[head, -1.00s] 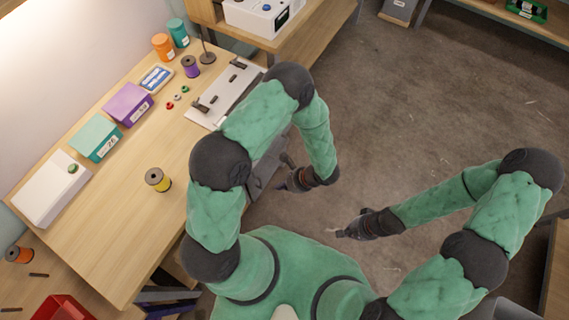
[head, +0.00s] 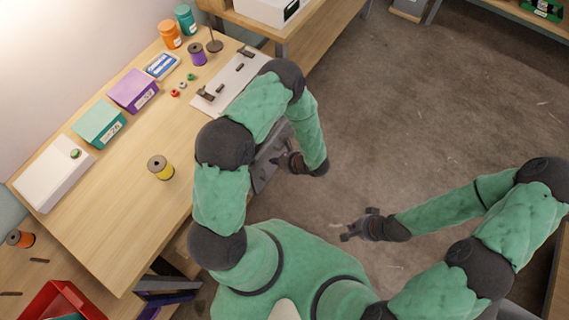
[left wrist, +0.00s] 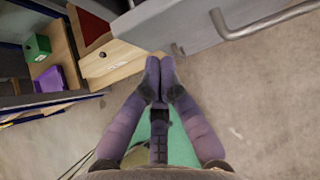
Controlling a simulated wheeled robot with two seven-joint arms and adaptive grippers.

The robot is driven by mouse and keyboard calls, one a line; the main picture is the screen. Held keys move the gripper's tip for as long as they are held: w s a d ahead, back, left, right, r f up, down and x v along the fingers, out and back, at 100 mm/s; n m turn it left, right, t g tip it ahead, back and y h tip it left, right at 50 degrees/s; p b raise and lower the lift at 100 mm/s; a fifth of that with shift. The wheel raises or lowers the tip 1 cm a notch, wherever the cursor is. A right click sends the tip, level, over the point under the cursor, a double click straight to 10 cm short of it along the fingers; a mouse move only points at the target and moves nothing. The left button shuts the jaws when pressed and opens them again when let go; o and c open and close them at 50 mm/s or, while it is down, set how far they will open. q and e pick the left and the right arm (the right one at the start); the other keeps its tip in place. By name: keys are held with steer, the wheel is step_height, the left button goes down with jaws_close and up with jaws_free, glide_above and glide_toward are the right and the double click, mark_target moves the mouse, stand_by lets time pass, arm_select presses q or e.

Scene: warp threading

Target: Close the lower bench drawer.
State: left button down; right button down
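A grey drawer front (head: 266,163) shows beside the workbench's right edge in the head view, partly covered by my left arm. In the left wrist view a grey panel (left wrist: 205,22) with a bar handle (left wrist: 270,22) fills the top; I cannot tell whether it is the upper or lower drawer. My left gripper (head: 281,160) is close beside the grey front in the head view. Its fingers meet at the tips in the left wrist view (left wrist: 159,68), with nothing visible between them. My right gripper (head: 347,234) is over the floor, away from the bench; its fingers are too small to read.
The bench top (head: 120,225) carries a yellow spool (head: 160,168), boxes and a white board (head: 228,88). A red bin (head: 62,300) stands at lower left. A wooden piece with a dark knob (left wrist: 103,55) lies beside the grey panel. Floor to the right is clear.

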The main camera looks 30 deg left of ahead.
arm_select(q)
steer(key=shift+w+a+r, duration=0.1)
steer(key=shift+w+a, duration=0.05)
steer(key=shift+a, duration=1.15)
steer(key=a+b, duration=0.1)
steer(key=a, duration=0.3)
steer(key=shift+w+a+b, duration=0.15)
steer(key=shift+a+b, duration=0.1)
steer(key=shift+b, duration=0.05)
steer(key=shift+a, duration=0.15)
steer(key=shift+w, duration=0.1)
